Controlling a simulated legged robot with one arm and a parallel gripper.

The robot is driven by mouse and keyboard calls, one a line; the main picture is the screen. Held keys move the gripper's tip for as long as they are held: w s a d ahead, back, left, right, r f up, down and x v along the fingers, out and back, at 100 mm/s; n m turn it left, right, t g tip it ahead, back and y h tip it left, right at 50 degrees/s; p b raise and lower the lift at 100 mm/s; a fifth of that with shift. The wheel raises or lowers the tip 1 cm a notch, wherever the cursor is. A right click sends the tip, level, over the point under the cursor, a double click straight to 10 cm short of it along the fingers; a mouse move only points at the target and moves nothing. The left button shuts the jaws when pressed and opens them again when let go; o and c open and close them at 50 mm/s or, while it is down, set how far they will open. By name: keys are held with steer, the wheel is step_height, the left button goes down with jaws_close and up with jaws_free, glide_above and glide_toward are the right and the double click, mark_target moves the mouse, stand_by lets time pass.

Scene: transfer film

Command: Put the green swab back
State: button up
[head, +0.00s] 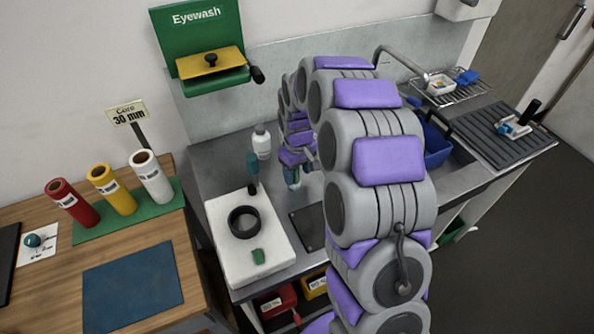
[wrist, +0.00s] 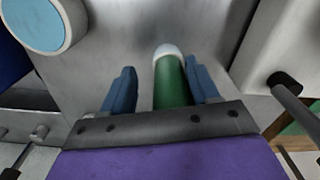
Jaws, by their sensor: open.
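A green cylinder with a rounded white end, which looks like the green swab (wrist: 170,82), is between the two blue fingers of my gripper (wrist: 162,86) in the wrist view. My gripper is open, and the cylinder is nearer the right finger, with a gap to the left one. Its lower part is hidden by the gripper body. In the head view my gripper (head: 292,178) is low over the steel counter, partly covered by my arm, and the swab is hard to make out there.
A white block (head: 273,268) with a black ring (head: 243,222) and a small green piece (head: 258,256) stands left of my gripper. A white bottle (head: 262,142) stands behind. A blue-topped white cylinder (wrist: 40,25) is close at upper left in the wrist view.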

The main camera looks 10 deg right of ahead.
steer(key=shift+a+r, duration=0.2)
steer(key=shift+r, duration=0.05)
step_height(320, 180, up, 12)
steer(key=p, duration=0.3)
steer(key=shift+f, duration=0.1)
steer(key=s+r+m+g, duration=0.1)
steer(key=s+r+m, duration=0.1)
steer(key=s, duration=1.7)
steer(key=s+r+m, duration=0.3)
steer(key=s, duration=1.6)
steer(key=shift+r+g, duration=0.25)
steer(key=shift+g, duration=0.15)
steer(key=shift+s+a, duration=0.1)
